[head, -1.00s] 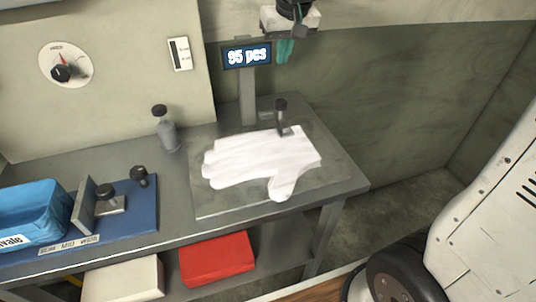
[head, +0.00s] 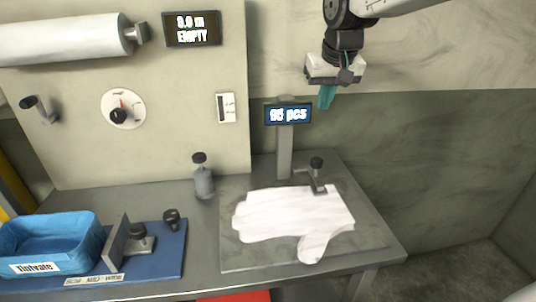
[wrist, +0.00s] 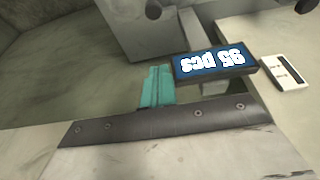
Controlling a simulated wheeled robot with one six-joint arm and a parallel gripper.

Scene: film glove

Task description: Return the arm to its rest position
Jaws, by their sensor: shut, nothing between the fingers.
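My gripper (head: 326,97) hangs at the upper right in the head view, above and to the right of the counter display. Its teal fingers are together with nothing between them, well clear of the table. In the wrist view the teal fingers (wrist: 155,87) also show closed, beside the display in the picture. A white glove (head: 290,218) lies flat on the grey plate (head: 240,258), with a black-knobbed clamp (head: 317,178) at its upper edge.
The counter display (head: 288,114) stands on a post behind the plate. A grey bottle (head: 203,180) stands left of it. A blue bin (head: 50,240) and a blue fixture base (head: 165,255) are at the left. A roll (head: 60,40) hangs on the wall panel. Space around my gripper looks open.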

